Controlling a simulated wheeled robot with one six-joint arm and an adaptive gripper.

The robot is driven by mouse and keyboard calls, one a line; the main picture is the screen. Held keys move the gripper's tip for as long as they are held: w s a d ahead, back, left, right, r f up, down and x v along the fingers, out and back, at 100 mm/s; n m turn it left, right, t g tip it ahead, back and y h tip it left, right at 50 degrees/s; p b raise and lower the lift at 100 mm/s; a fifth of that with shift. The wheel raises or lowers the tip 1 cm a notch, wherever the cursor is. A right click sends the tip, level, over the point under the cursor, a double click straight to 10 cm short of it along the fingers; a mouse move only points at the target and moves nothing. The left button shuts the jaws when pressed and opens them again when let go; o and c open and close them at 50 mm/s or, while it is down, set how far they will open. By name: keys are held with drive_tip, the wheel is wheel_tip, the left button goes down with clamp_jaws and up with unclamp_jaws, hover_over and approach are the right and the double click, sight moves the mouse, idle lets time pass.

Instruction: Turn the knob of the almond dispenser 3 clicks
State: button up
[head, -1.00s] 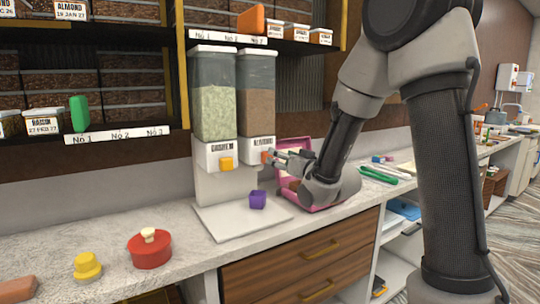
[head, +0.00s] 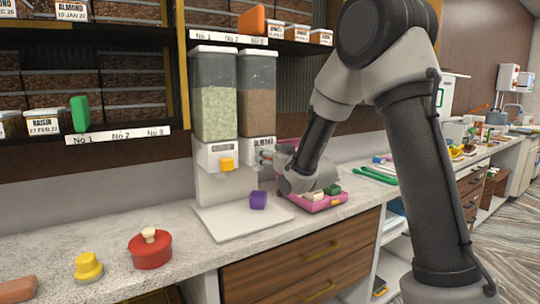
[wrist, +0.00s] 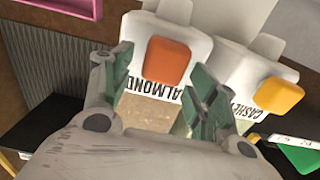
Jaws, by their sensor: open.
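The almond dispenser (head: 257,95), filled with brown pieces, stands right of the cashew dispenser (head: 215,100) on a white stand. The almond label and the orange knob (wrist: 167,61) show in the wrist view, upside down. The cashew dispenser's yellow knob (wrist: 279,95) is to the right there, and it also shows in the head view (head: 226,164). My gripper (wrist: 160,75) is open, its two green-padded fingers on either side of the orange knob in the picture. I cannot tell whether they touch it. In the head view my wrist hides the orange knob.
A purple cup (head: 258,200) stands on the white stand base (head: 225,222) below the dispensers. A pink box (head: 325,203) with small items lies beside my wrist. A red pot (head: 150,249) and yellow lidded item (head: 88,267) are at left. A shelf hangs above.

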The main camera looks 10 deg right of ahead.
drive_tip(key=shift+c, duration=0.4)
drive_tip(key=c, duration=0.9)
drive_tip(key=shift+c, duration=0.2)
drive_tip(key=shift+w+d+f+m, duration=0.1)
drive_tip(key=shift+d+f+m, duration=0.2)
drive_tip(key=shift+m, duration=2.65)
drive_tip(key=shift+w+d+f+m, duration=0.1)
drive_tip(key=shift+d+f+m, duration=0.2)
drive_tip(key=shift+m, duration=2.7)
drive_tip(key=shift+w+d+f+m, duration=0.1)
drive_tip(key=shift+d+f+m, duration=0.2)
drive_tip(key=shift+m, duration=2.65)
